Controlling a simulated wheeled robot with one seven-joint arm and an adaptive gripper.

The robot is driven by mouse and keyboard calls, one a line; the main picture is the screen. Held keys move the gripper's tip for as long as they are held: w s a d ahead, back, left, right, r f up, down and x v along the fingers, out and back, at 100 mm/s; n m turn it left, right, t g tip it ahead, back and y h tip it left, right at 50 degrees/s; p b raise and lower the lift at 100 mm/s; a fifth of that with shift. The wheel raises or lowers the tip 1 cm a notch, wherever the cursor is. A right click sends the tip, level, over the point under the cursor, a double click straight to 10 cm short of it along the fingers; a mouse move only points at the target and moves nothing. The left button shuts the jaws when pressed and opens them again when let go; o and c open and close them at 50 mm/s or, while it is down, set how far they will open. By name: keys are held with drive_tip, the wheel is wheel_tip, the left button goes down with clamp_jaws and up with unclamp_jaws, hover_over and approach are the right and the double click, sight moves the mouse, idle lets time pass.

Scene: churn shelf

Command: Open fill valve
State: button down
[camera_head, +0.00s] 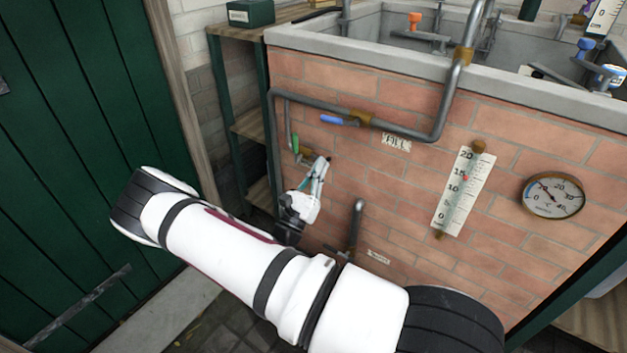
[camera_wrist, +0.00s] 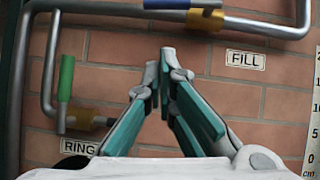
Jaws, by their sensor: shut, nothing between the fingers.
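The fill valve has a blue lever (camera_head: 332,119) and a brass body (camera_head: 361,118) on the grey pipe along the brick wall. The blue lever (camera_wrist: 168,4) shows at the top edge of the wrist view, roughly parallel to the pipe, with the brass body (camera_wrist: 206,18) to its right. The FILL label (camera_head: 396,142) is below and right of the valve; it also shows in the wrist view (camera_wrist: 245,60). My gripper (camera_head: 322,164) is shut and empty, below the lever and apart from it. Its fingertips (camera_wrist: 158,68) meet below the lever in the wrist view.
Another pipe (camera_head: 355,225) sticks out lower right. A scale (camera_head: 463,190) and a round gauge (camera_head: 552,196) are further right. A shelf (camera_head: 247,125) stands left.

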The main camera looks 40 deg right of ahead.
drive_tip(key=w+d+r+b, duration=0.2)
drive_tip(key=d+r, duration=0.2)
drive_tip(key=r, duration=0.2)
drive_tip(key=shift+r, duration=0.15)
drive_tip(key=shift+w, duration=0.1)
drive_tip(key=r+m+g+p, duration=0.2)
drive_tip(key=m+p, duration=0.1)
drive_tip(key=shift+w+h, duration=0.35)
drive_tip(key=shift+h, duration=0.05)
idle(0.4)
